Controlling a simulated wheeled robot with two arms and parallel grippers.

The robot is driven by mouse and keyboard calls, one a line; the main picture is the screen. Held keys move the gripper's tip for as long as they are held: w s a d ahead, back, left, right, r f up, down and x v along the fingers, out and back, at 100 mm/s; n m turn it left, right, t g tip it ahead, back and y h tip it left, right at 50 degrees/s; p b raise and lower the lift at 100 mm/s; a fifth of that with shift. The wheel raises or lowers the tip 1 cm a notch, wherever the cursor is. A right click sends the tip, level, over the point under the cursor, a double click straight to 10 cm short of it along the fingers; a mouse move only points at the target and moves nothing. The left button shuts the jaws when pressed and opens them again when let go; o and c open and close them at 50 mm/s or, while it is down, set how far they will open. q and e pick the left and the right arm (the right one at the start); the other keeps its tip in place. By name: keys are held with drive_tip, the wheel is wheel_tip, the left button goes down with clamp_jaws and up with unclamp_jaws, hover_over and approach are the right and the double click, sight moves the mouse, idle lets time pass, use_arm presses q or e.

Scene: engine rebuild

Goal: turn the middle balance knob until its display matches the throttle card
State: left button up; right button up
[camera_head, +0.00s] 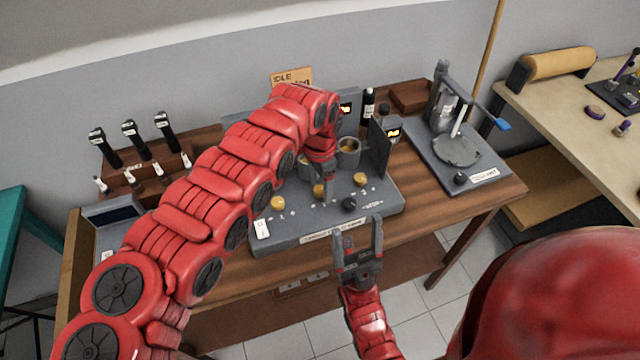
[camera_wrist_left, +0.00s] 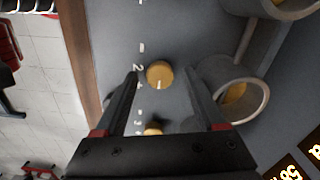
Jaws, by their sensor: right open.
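The balance board (camera_head: 290,238) is a grey panel on the wooden bench. It carries a row of yellow knobs: left (camera_head: 278,203), middle (camera_head: 319,190) and right (camera_head: 360,180). My left gripper (camera_head: 326,180) points down at the middle knob and partly covers it. In the left wrist view my left gripper (camera_wrist_left: 160,76) is open, with a yellow knob (camera_wrist_left: 160,73) between its fingertips and gaps either side. Lit displays (camera_head: 393,133) are too small to read; one is mostly hidden by my arm. The orange card (camera_head: 292,77) reads "IDLE", partly covered. My right gripper (camera_head: 361,240) is open and empty before the board.
Metal cylinders (camera_head: 348,150) stand behind the knobs. A dark upright plate (camera_head: 380,148) stands at right. A grey test stand (camera_head: 457,150) is farther right. Black-handled tools (camera_head: 133,140) stand at left.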

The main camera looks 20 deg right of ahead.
use_arm(q)
drive_tip(key=shift+r, duration=0.1)
drive_tip(key=shift+r, duration=0.3)
wheel_tip(320, 180, up, 10)
drive_tip(key=b, duration=0.4)
wheel_tip(320, 180, up, 5)
hover_over(321, 189)
drive_tip(key=shift+a+r, duration=0.15)
drive_tip(key=shift+r, duration=0.65)
